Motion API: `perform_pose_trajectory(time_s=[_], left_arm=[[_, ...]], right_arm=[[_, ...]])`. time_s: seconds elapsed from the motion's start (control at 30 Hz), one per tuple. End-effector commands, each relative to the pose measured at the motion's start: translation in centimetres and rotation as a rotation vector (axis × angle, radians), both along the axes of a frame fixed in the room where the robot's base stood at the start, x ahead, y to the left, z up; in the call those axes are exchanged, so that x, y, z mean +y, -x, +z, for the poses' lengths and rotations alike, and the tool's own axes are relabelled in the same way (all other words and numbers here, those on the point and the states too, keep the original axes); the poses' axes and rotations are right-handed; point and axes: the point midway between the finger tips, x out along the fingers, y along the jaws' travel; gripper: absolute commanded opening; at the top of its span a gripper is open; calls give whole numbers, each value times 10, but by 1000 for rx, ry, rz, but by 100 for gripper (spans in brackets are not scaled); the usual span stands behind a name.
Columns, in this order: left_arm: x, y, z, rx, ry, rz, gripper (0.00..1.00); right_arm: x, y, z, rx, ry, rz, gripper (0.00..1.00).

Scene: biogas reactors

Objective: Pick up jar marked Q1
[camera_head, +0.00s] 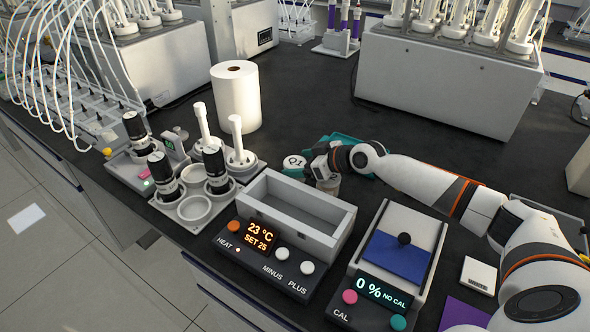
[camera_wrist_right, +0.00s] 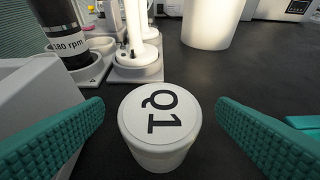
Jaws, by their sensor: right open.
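The jar marked Q1 (camera_wrist_right: 160,125) stands upright, its white lid facing up with black Q1 lettering, in the right wrist view. In the head view its lid (camera_head: 294,162) shows just left of my right gripper (camera_head: 312,165), behind the grey heating bath. In the wrist view the two teal fingers of my right gripper (camera_wrist_right: 160,135) are spread apart, one on each side of the jar. Gaps show between the fingers and the jar, so it is not held. My left gripper is not in view.
The heating bath (camera_head: 262,205) with its 23 °C display is in front of the jar. A meter with a blue plate (camera_head: 397,256) stands right of it.

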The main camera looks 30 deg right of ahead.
Motion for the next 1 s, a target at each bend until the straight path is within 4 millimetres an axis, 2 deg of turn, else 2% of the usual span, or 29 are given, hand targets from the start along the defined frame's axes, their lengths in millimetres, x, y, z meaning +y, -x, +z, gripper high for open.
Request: perform_pose_trajectory(time_s=[0.07, 0.37, 0.67, 1.0], left_arm=[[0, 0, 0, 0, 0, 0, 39], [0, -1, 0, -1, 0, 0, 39], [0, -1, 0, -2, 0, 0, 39], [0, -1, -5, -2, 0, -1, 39]], right_arm=[[0, 0, 0, 0, 0, 0, 77], [0, 0, 0, 0, -1, 0, 29], [0, 0, 8, -3, 0, 0, 28], [0, 0, 71, -7, 0, 1, 28]])
